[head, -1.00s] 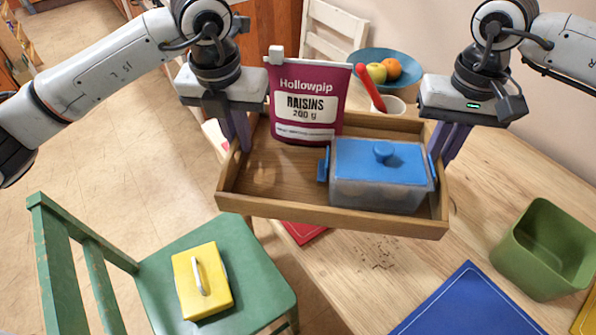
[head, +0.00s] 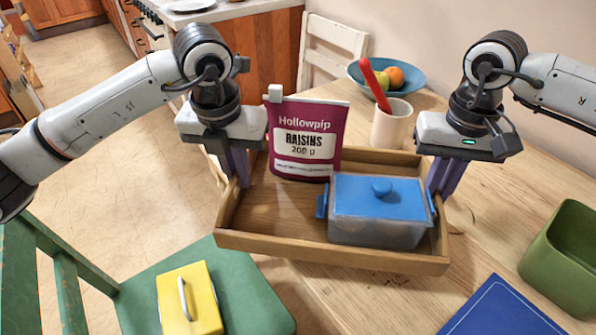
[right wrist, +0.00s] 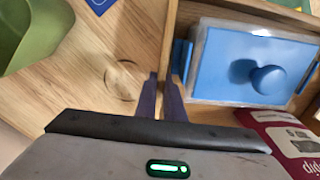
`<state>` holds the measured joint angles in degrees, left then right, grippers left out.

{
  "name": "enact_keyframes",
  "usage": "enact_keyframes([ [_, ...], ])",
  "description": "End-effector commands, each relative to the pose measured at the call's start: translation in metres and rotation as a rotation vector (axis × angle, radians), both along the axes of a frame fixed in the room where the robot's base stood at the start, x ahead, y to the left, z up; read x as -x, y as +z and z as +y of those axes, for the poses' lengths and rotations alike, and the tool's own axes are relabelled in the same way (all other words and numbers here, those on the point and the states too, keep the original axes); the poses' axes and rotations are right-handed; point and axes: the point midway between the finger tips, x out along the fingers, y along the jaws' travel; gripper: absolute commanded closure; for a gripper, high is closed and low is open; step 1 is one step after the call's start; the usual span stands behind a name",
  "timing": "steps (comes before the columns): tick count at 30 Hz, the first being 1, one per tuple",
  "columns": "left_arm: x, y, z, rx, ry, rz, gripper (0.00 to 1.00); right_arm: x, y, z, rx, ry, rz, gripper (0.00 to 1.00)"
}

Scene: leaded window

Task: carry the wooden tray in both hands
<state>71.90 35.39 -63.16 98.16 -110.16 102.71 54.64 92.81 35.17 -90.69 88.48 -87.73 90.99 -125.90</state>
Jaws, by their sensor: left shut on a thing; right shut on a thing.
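The wooden tray (head: 330,257) hangs between my two grippers in the head view, above the table's left part. It carries a purple raisins pouch (head: 303,140) at its back left and a clear box with a blue lid (head: 380,198) at its right. My left gripper (head: 240,178) is shut on the tray's left end wall. My right gripper (head: 437,185) is shut on the right end wall. In the right wrist view the right fingers (right wrist: 162,85) pinch the tray's wall (right wrist: 170,45), beside the blue-lidded box (right wrist: 250,65). The tray looks about level.
The wooden table (head: 480,235) holds a green bin (head: 565,255), a blue mat (head: 508,308), a cup (head: 391,125) with a red-handled thing, and a fruit bowl (head: 415,78). A green chair (head: 240,285) bearing a yellow box (head: 190,300) stands at lower left.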

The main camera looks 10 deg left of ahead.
Motion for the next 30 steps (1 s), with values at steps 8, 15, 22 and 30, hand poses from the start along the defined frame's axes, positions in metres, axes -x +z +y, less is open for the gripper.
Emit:
enact_keyframes([
  [8, -0.001, -0.006, 0.0, 0.001, 0.001, -0.002, 1.0, -0.001, -0.006, 0.0, 0.0, -0.001, -0.003, 1.0],
  [15, -0.001, -0.019, 0.0, 0.001, 0.001, -0.002, 1.0, -0.001, -0.019, 0.0, 0.0, -0.001, -0.003, 1.0],
  [22, 0.0, -0.033, 0.0, 0.001, 0.001, -0.003, 1.0, -0.001, -0.033, 0.0, 0.0, -0.001, -0.003, 1.0],
  [30, 0.0, -0.049, 0.0, 0.001, 0.0, -0.003, 1.0, -0.001, -0.049, 0.0, 0.0, -0.001, -0.003, 1.0],
])
